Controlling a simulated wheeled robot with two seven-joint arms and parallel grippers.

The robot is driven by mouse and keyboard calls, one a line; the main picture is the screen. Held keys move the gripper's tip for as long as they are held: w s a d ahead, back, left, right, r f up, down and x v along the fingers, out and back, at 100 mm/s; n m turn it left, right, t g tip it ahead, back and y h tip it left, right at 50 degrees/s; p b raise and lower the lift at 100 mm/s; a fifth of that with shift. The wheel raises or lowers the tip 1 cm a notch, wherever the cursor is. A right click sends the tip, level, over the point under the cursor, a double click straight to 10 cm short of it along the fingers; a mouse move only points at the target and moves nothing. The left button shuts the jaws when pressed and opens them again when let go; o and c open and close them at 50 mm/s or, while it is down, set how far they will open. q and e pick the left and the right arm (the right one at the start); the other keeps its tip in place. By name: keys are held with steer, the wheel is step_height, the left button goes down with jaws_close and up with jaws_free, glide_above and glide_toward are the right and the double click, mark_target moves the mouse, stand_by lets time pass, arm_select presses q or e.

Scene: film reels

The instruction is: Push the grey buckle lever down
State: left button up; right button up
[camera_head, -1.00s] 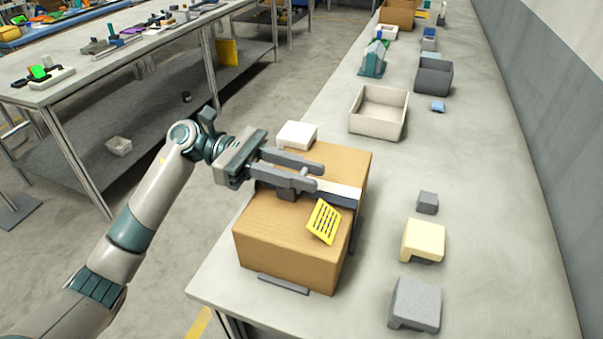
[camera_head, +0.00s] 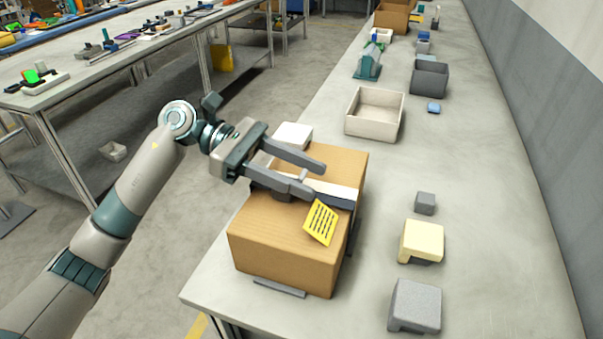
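A brown cardboard box (camera_head: 272,238) stands on the near part of the grey bench. A dark strap (camera_head: 343,204) with a pale strip (camera_head: 335,189) beside it runs across the top. My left gripper (camera_head: 316,183) is over the box top, its two fingers spread apart, with nothing seen held between them. The near finger lies over the strap area in this view; I cannot tell whether it touches. The grey buckle lever cannot be made out clearly; grey parts by the near finger blend with the gripper. My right gripper is not in view.
A yellow slotted tag (camera_head: 321,223) sits at the box's top edge. A white block (camera_head: 293,135) is behind the box, and an open beige tray (camera_head: 375,114) farther back. A cream block (camera_head: 421,241) and grey blocks (camera_head: 415,305) stand to the right, with clear bench between.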

arm_select(q)
steer(key=shift+a, duration=0.1)
steer(key=shift+w+a+r, duration=0.1)
steer(key=shift+w+a, duration=0.15)
steer(key=shift+a, duration=0.3)
steer(key=b+v, duration=0.1)
steer(key=v, duration=0.3)
steer(key=b+v, duration=0.2)
steer(key=v, duration=1)
steer(key=shift+b, duration=0.4)
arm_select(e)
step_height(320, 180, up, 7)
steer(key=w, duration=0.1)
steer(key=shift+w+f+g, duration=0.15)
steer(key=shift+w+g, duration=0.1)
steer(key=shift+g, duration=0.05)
arm_select(q)
steer(key=shift+d+r, duration=0.1)
steer(key=shift+r, duration=0.05)
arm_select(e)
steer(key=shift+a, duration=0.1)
